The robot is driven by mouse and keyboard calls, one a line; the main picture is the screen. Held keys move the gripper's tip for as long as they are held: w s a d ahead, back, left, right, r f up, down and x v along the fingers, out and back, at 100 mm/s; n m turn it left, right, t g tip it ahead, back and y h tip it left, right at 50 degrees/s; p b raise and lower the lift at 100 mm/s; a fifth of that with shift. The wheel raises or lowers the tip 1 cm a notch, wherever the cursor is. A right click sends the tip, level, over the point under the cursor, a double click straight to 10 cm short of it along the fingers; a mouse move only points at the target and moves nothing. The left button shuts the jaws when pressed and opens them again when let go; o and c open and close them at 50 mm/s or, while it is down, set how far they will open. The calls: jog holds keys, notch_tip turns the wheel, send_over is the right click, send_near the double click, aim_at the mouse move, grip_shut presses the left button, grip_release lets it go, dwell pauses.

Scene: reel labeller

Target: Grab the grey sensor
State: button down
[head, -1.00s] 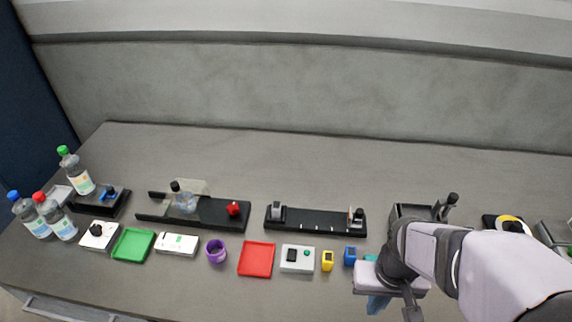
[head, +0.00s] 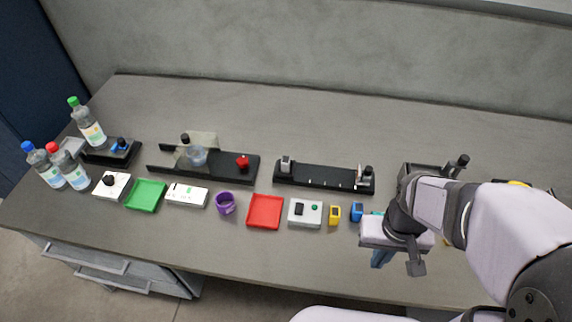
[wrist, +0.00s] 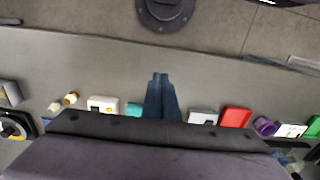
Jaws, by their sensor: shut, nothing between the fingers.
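A small grey block (head: 286,164) stands at the left end of a black rail base (head: 322,178) in the head view. It may be the grey sensor, but it is too small to be sure. My gripper (head: 380,260) is at the front edge of the table, in front of and to the right of that block, and well apart from it. Its blue fingers point down and are shut with nothing between them. They also show together in the wrist view (wrist: 160,80). I cannot make out the grey block in the wrist view.
Along the front stand a blue block (head: 357,212), a yellow block (head: 335,215), a white box (head: 305,213), a red tray (head: 265,212), a purple cup (head: 226,204) and a green tray (head: 146,195). Bottles (head: 87,125) stand at the left. The back of the table is clear.

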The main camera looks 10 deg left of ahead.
dwell(0.4)
jog(key=c, duration=1.4)
grip_release()
